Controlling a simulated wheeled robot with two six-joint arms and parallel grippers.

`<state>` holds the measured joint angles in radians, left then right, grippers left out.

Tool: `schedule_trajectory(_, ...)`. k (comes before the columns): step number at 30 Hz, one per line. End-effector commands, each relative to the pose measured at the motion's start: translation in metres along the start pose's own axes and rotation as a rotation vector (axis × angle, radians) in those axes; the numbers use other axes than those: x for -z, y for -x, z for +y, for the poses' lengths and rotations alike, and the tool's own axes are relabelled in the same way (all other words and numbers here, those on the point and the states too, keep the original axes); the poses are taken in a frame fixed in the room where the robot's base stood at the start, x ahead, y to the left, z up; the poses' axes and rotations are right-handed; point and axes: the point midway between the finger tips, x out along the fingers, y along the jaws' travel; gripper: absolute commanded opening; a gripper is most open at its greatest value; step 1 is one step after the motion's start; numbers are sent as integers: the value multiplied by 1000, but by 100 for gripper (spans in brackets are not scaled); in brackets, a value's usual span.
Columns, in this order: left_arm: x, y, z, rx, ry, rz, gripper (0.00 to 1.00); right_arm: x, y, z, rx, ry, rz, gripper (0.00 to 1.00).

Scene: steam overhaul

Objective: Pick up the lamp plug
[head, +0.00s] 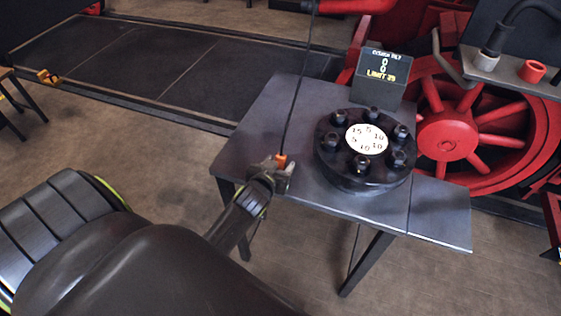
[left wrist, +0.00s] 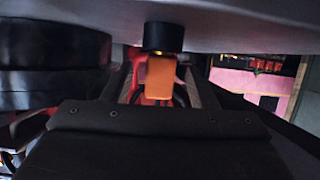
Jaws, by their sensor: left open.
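My left gripper (head: 276,169) is open around the block; contact with the fingers cannot be made out. My right gripper is in neither view.
A black round flange (head: 335,165) with several bolts and a white numbered disc stands on the table (head: 255,125). A dark sign (head: 383,75) stands behind it. A grey connector with a black cable (head: 491,58) and a red cylinder (head: 532,71) are at upper right, before a red wheel (head: 448,135).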

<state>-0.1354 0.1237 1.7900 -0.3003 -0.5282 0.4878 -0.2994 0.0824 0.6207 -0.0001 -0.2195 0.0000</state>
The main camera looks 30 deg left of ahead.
Motion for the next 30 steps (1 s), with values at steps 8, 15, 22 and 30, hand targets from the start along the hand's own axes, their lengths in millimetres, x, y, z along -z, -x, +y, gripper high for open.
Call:
schedule_trajectory(8, 0, -30, 0, 0, -1, 0, 53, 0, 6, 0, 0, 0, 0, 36)
schedule_trajectory(15, 0, -35, 0, 0, -1, 0, 53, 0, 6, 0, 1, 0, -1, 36)
schedule_trajectory(22, 0, -35, 0, 0, -1, 0, 37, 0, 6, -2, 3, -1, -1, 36)
schedule_trajectory(30, 0, -35, 0, 0, -1, 0, 2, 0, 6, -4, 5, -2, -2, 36)
